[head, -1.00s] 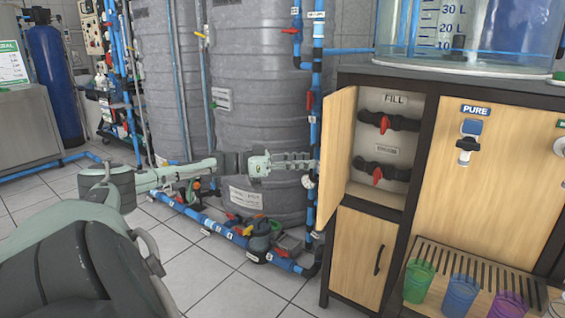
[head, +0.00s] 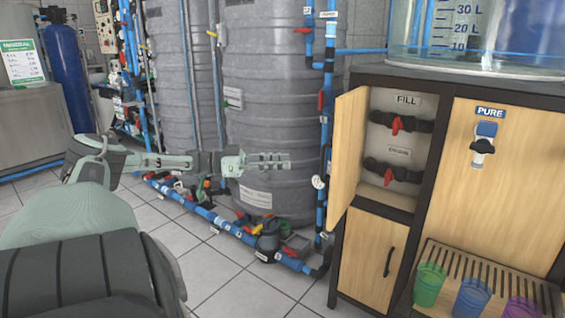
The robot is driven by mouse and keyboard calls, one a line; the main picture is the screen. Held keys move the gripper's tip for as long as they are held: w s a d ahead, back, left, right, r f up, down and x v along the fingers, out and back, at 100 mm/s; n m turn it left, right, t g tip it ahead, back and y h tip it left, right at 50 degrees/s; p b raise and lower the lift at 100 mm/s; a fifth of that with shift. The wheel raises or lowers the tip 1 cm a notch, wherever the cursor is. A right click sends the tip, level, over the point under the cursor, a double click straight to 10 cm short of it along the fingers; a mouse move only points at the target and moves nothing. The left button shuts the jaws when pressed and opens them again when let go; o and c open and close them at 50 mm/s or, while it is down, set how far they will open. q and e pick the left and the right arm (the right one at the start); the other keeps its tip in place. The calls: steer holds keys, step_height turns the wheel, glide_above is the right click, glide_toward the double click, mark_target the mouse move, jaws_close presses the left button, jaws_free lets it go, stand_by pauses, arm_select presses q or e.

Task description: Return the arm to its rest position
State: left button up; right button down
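My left arm comes in from the left, stretched out to the right in front of a large grey tank. My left gripper (head: 268,161) points right toward the open cabinet door and is clear of it, with nothing held. Its fingers are seen from the side, so I cannot tell whether they are open or shut. My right gripper does not show in the head view.
The cabinet's wooden door (head: 348,155) stands open, showing two red-handled valves by the FILL label (head: 406,101). Grey tanks (head: 275,75) and blue pipes (head: 205,214) stand behind the arm. Coloured cups (head: 429,285) stand on the drip tray. Tiled floor is free in front.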

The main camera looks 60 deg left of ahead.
arm_select(q)
steer(key=shift+f, duration=0.15)
